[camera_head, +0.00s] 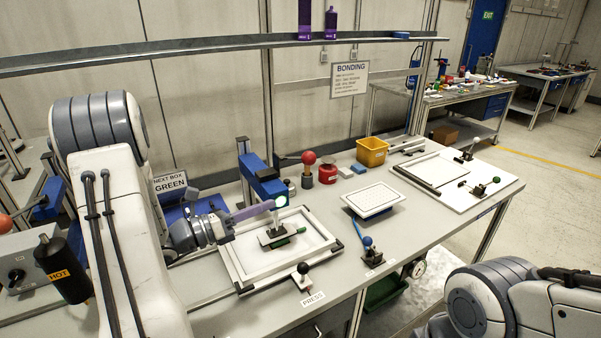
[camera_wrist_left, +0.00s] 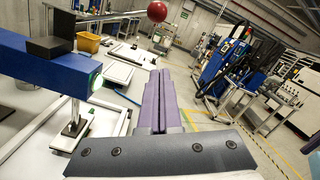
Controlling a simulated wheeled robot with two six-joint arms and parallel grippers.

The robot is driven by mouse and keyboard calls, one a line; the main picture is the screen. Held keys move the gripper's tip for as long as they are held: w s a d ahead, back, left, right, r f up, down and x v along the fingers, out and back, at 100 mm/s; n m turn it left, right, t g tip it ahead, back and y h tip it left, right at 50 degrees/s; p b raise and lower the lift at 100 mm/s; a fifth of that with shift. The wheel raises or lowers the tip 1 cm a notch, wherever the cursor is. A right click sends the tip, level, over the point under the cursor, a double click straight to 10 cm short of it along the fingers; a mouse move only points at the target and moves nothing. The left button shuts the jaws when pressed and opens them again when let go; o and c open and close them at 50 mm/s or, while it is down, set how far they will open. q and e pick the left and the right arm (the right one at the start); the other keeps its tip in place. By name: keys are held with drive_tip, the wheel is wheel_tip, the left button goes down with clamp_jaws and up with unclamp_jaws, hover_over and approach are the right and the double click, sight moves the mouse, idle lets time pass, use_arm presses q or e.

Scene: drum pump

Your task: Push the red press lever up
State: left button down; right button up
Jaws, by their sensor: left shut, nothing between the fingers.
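The press has a blue head (camera_head: 262,181) on a grey post. A dark lever arm with a red ball knob (camera_head: 308,157) shows behind the head and to its right. In the left wrist view the red knob (camera_wrist_left: 157,11) is at the top, beyond and above the fingertips. My left gripper (camera_head: 272,205) has purple fingers, shut and empty, pointing right just in front of the press head and lower than the knob. The shut fingers also show in the wrist view (camera_wrist_left: 159,78). I cannot tell the exact gap to the lever. My right arm shows at lower right, its gripper out of frame.
A white frame fixture (camera_head: 245,279) lies under the press. A black-knobbed clamp (camera_head: 303,271), a white perforated plate (camera_head: 373,198), a blue-knobbed lever (camera_head: 368,242), a red container (camera_head: 327,174) and a yellow bin (camera_head: 371,152) stand nearby. A shelf (camera_head: 200,47) runs overhead.

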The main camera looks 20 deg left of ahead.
use_arm(q)
drive_tip(key=w+d+r+p, duration=0.4)
drive_tip(key=w+d+p, duration=0.1)
drive_tip(key=w, duration=0.4)
drive_tip(key=shift+w+p, duration=0.35)
drive_tip(key=shift+p, duration=0.1)
drive_tip(key=shift+d, duration=0.1)
drive_tip(key=shift+r, duration=0.1)
